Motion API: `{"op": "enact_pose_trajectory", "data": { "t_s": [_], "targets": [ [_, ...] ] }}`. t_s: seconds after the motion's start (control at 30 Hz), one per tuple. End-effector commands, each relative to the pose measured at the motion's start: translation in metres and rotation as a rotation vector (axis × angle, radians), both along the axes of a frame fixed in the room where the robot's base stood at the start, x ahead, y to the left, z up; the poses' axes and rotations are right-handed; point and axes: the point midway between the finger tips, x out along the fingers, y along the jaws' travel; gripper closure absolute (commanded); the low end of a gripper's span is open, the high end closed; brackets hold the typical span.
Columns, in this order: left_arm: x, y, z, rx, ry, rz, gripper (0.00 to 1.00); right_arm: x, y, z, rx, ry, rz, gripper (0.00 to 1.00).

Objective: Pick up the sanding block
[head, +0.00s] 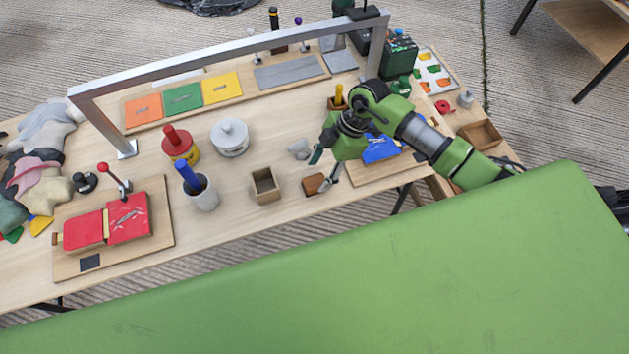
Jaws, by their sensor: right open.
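A small reddish-brown block (313,184), which looks like the sanding block, lies on the wooden table near its front edge, right of centre in the head view. My right gripper (323,168) is open and points down at the block from just behind and above it. One fingertip is close to the block's right side; I cannot tell whether it touches. Nothing shows between the fingers. My left gripper is not in view.
A board with a blue sheet (380,148) is to the right. A metal frame (230,52) spans the table's back.

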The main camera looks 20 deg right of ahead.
Motion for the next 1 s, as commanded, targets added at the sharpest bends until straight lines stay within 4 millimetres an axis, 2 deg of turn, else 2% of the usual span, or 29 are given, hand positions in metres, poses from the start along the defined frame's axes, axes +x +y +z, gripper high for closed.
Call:
{"op": "enact_pose_trajectory", "data": {
  "t_s": [0.1,0.2,0.5,0.53,0.6,0.7,1.0],
  "targets": [
    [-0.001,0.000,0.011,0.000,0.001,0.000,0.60,-0.005,0.004,-0.017,0.001,0.005,0.000,0.50],
    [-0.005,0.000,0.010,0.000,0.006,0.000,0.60,-0.004,0.009,-0.029,0.002,0.003,-0.001,0.50],
    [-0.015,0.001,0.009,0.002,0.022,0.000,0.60,-0.004,0.012,-0.037,0.000,0.001,0.001,0.50],
    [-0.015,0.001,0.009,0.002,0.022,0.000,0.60,-0.004,0.012,-0.037,0.000,0.001,0.001,0.53],
    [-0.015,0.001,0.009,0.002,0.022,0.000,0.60,-0.004,0.011,-0.037,0.000,0.001,0.001,0.71],
    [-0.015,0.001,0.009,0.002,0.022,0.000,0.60,-0.004,0.011,-0.037,0.000,0.001,0.001,0.92],
    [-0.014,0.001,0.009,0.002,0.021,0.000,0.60,-0.003,0.011,-0.036,0.001,0.000,0.001,0.93]
  ]
}}
